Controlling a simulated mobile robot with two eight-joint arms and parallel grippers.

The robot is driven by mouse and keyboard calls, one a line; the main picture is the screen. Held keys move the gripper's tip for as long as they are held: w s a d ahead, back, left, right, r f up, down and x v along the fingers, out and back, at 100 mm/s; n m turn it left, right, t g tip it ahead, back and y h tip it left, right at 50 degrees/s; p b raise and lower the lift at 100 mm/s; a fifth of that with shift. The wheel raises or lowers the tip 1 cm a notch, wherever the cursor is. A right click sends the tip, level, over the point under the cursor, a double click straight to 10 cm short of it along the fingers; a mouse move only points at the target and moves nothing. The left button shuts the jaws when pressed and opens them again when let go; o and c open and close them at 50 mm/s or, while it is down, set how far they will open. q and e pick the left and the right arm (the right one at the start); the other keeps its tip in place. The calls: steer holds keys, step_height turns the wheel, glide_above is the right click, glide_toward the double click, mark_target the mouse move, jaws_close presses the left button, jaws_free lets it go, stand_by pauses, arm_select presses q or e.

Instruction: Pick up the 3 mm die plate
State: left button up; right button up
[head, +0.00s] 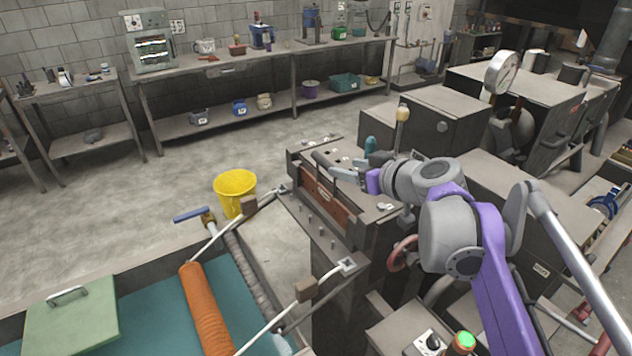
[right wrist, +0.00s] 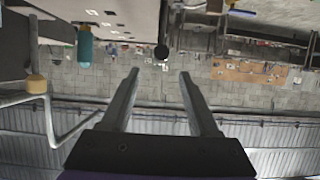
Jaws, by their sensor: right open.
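My right gripper (head: 340,173) is over the top of the dark machine block (head: 322,235) in the middle of the head view. In the right wrist view the right gripper (right wrist: 157,74) is open, its two grey fingers spread with nothing held between them. A dark rod with a round black end (right wrist: 161,52) shows beyond and between the fingertips; I cannot tell how far off it is. I cannot make out a 3 mm die plate in either view. My arm and wrist hide part of the machine top. My left gripper is not in view.
A teal handle (head: 370,146) and a yellow-knobbed lever (head: 403,114) stand close to my right wrist. A yellow bucket (head: 235,190) is on the floor, left of the machine. An orange roll (head: 205,305) lies at the front left. A workbench (head: 225,68) lines the back wall.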

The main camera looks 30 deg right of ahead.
mark_target(330, 164)
steer(key=x, duration=0.3)
steer(key=shift+w+a+f, duration=0.1)
steer(key=shift+f, duration=0.05)
steer(key=shift+x, duration=3.2)
jaws_close()
